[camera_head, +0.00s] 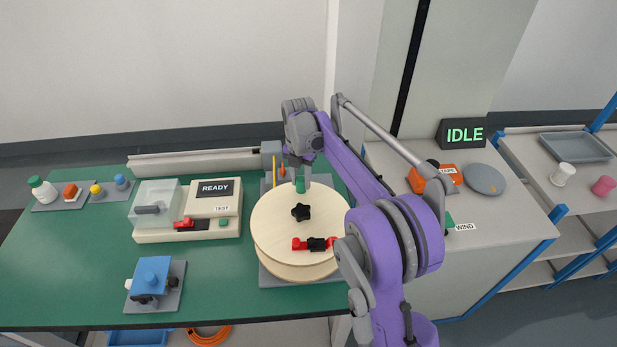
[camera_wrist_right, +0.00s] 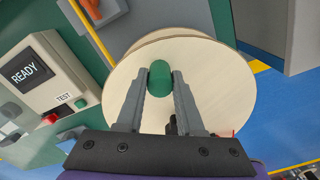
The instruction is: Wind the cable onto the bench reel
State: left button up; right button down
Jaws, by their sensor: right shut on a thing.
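The bench reel (camera_head: 275,225) has round pale wooden flanges and stands on a grey base at the right part of the green bench; its flange also fills the middle of the right wrist view (camera_wrist_right: 225,90). A black star knob (camera_head: 301,212) sits at its centre. My right gripper (camera_head: 301,178) is shut on the reel's green crank handle (camera_wrist_right: 159,74), near the flange's far edge. A red and black clip (camera_head: 316,244) lies on the near side of the flange. An orange coil of cable (camera_head: 208,337) shows below the bench's front edge. My left gripper is not in view.
Left of the reel is a tester (camera_head: 215,210) reading READY, with a clear cover. A blue device (camera_head: 152,275) stands front left, small bottles (camera_head: 43,190) back left. The right cabinet holds an IDLE display (camera_head: 464,133) and orange tape dispenser (camera_head: 447,173). The bench's left middle is clear.

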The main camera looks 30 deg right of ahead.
jog(key=shift+w+a+n, duration=0.1)
jog(key=shift+a+n, duration=0.2)
dwell(0.4)
jog(key=c, duration=0.5)
grip_release()
jog(key=shift+a, duration=0.1)
jog(key=shift+c, duration=0.2)
notch_tip(320, 180, up, 11)
jog(key=shift+p, duration=0.45)
jog(key=shift+f, duration=0.1)
